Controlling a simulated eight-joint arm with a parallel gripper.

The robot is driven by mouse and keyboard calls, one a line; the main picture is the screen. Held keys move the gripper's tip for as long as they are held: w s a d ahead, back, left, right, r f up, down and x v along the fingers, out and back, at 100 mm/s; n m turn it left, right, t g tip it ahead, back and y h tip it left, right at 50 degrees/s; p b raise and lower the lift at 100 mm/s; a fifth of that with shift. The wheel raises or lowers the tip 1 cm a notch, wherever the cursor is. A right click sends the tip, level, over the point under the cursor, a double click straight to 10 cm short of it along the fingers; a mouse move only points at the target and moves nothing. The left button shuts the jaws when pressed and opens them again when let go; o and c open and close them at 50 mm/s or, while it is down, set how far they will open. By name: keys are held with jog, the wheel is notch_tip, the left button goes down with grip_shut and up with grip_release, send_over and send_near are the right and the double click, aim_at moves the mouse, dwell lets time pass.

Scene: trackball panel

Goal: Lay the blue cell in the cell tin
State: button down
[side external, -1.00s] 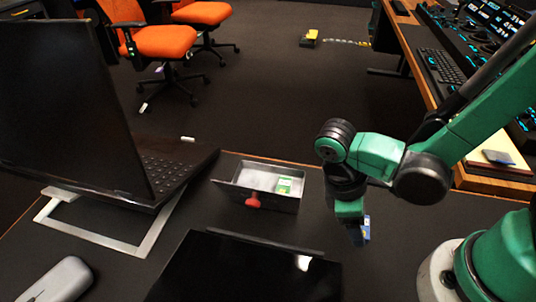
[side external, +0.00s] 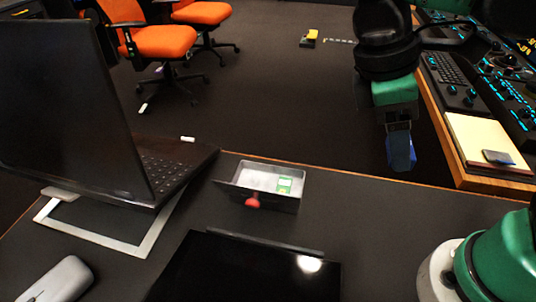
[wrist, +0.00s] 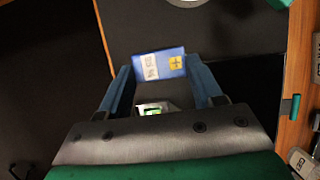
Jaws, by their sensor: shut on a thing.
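The blue cell (side external: 401,153) hangs from my gripper (side external: 399,128), in the air at the right of the side view and well clear of the desk. In the wrist view the blue cell (wrist: 160,64) lies between the fingertips of my gripper (wrist: 161,82), showing a white label and a yellow patch with a plus mark. The gripper is shut on it. The grey cell tin (side external: 283,204) stands open on the desk, left of and below the gripper. A green-and-white piece (side external: 287,184) lies inside its right part; the left part looks empty.
A red knob-like piece (side external: 253,201) is at the tin's front. A laptop (side external: 70,110) stands left of the tin, and a dark flat screen (side external: 240,270) lies in front. The desk right of the tin is clear. A wooden console (side external: 470,150) stands at the far right.

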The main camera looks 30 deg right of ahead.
jog(key=shift+w+r, duration=0.15)
jog(key=shift+r, duration=0.5)
jog(key=w+d+m+y, duration=0.1)
jog(key=w+d+m, duration=0.1)
jog(key=w, duration=0.3)
jog(key=w+d+f+m+y, duration=0.1)
jog(key=w+d+m, duration=0.1)
jog(key=w+m, duration=0.2)
jog(key=w+d+f+m+g+y, duration=0.1)
jog(key=w+d+m, duration=0.2)
jog(key=w, duration=0.3)
jog(key=shift+w+f, duration=0.15)
jog(key=shift+w, duration=0.15)
jog(key=shift+a, duration=0.15)
jog(key=s+a+n+h, duration=0.1)
jog(key=s+a+n, duration=0.1)
jog(key=s, duration=0.3)
jog(key=s+a+r+n+h, duration=0.1)
jog(key=s+a+n, duration=0.1)
jog(key=s+n, duration=0.2)
jog(key=s+a+r+n+t+h, duration=0.1)
jog(key=s+a+n, duration=0.1)
jog(key=s, duration=0.5)
jog(key=shift+a+r+n, duration=0.25)
jog(key=shift+a+n, duration=0.1)
jog(key=shift+n, duration=0.15)
